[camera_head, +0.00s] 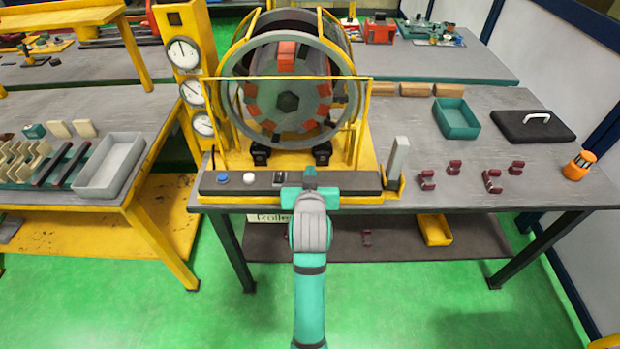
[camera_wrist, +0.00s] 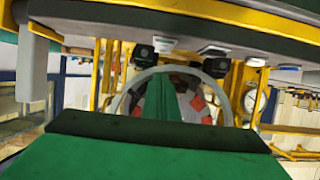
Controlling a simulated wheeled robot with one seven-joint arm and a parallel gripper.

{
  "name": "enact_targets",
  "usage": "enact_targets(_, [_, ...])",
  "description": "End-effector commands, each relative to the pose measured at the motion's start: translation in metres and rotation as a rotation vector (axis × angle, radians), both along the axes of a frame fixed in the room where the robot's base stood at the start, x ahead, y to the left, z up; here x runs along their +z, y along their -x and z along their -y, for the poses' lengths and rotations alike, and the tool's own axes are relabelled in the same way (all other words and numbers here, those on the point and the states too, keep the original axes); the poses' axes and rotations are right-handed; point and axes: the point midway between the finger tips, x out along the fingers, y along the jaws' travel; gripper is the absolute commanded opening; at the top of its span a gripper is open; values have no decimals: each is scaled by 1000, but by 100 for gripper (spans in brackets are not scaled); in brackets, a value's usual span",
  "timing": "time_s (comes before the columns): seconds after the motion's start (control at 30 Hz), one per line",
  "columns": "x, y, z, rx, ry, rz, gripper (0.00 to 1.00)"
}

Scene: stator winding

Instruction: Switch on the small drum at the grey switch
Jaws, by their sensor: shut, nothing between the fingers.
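The drum (camera_head: 288,95) stands in a yellow frame on the bench, with red blocks around its dark hub. It also shows upside down in the wrist view (camera_wrist: 190,95). A dark control strip (camera_head: 355,181) runs along the bench's front edge. On it are a blue button (camera_head: 222,178), a white button (camera_head: 250,178) and a small grey switch (camera_head: 279,177). My gripper (camera_head: 309,178) is shut and empty at the strip, just right of the grey switch. Its green fingers (camera_wrist: 160,98) point toward the drum in the wrist view. My gripper hides the strip behind it.
An upright grey lever (camera_head: 397,156) stands at the strip's right end. Dark red parts (camera_head: 427,180), a green bin (camera_head: 456,118) and a black case (camera_head: 533,126) lie on the right side of the bench. Dial gauges (camera_head: 185,54) stand left of the drum.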

Motion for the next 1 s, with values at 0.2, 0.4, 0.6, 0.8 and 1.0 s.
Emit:
enact_targets(0.2, [15,22,0,0,0,-1,0])
enact_targets(0.4, [19,57,0,0,0,0,0])
enact_targets(0.6, [22,87,0,0,0,0,0])
enact_targets(0.8, [23,100,0,0,0,-1,0])
enact_targets(1.0, [23,101,0,0,0,-1,0])
